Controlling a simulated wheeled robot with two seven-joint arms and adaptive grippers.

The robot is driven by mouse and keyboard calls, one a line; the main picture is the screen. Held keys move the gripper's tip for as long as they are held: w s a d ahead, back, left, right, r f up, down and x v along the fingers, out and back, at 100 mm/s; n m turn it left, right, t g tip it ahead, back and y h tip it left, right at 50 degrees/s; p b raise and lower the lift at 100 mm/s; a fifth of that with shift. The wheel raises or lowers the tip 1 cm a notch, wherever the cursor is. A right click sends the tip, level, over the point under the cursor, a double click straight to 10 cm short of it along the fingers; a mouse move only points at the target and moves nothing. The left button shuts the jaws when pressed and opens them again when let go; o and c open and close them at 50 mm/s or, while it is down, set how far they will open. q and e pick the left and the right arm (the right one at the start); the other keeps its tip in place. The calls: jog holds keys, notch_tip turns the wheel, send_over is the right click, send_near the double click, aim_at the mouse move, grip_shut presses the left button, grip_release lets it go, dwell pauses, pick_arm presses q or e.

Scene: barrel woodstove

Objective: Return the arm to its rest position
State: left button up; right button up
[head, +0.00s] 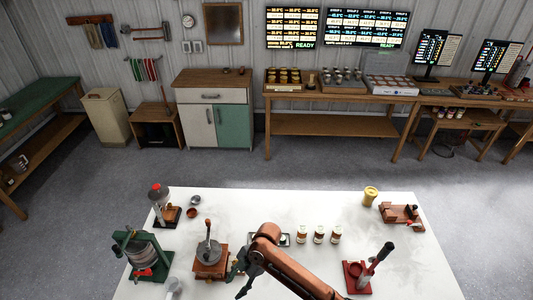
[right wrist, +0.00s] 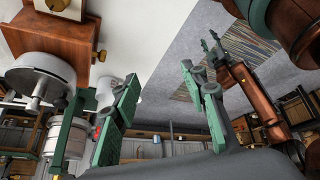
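My right arm is copper-coloured and reaches in from the bottom right of the head view, bending down over the white table (head: 325,215). Its gripper (head: 239,278) is low beside the wooden grinder (head: 211,262), small and partly hidden by the arm. In the right wrist view, the green fingers of my right gripper (right wrist: 160,100) stand wide apart with nothing between them. The grinder also shows there (right wrist: 55,40), at the upper left. My left arm is outside the head view. A copper arm with dark claw tips (right wrist: 211,43) in the wrist view looks like my left one.
A green press (head: 145,255) and a red-topped grinder (head: 160,205) stand at the table's left. Several small jars (head: 319,235) stand mid-table. A red lever stand (head: 362,272), a yellow cup (head: 370,195) and a wooden holder (head: 402,214) are at right. The table's back middle is clear.

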jog(key=s+d+f+m+t, duration=0.25)
jog(key=d+m, duration=0.55)
jog(key=d, duration=0.4)
jog(key=s+d+f+m+t, duration=0.2)
jog(key=d+f+m+t, duration=0.15)
jog(key=d+m, duration=0.55)
jog(key=s+d+r+m+h, duration=0.1)
jog(key=s+d+m+h, duration=0.15)
jog(key=s+d, duration=0.4)
jog(key=s+d+m+h, duration=0.2)
jog(key=s+d+m, duration=0.1)
jog(key=d, duration=0.7)
jog(key=s+d+r+m+h, duration=0.1)
jog(key=s+d+m+h, duration=0.15)
jog(key=s+d, duration=0.45)
notch_tip(320, 180, down, 35)
jog(key=g+y+b, duration=0.1)
jog(key=b, duration=0.4)
jog(key=s+f+n+g+b, duration=0.1)
jog(key=s+f+b, duration=0.4)
jog(key=s+f, duration=1.4)
notch_tip(320, 180, down, 4)
jog(key=shift+d+f+y, duration=0.15)
jog(key=shift+d+y, duration=0.05)
jog(key=shift+y, duration=0.1)
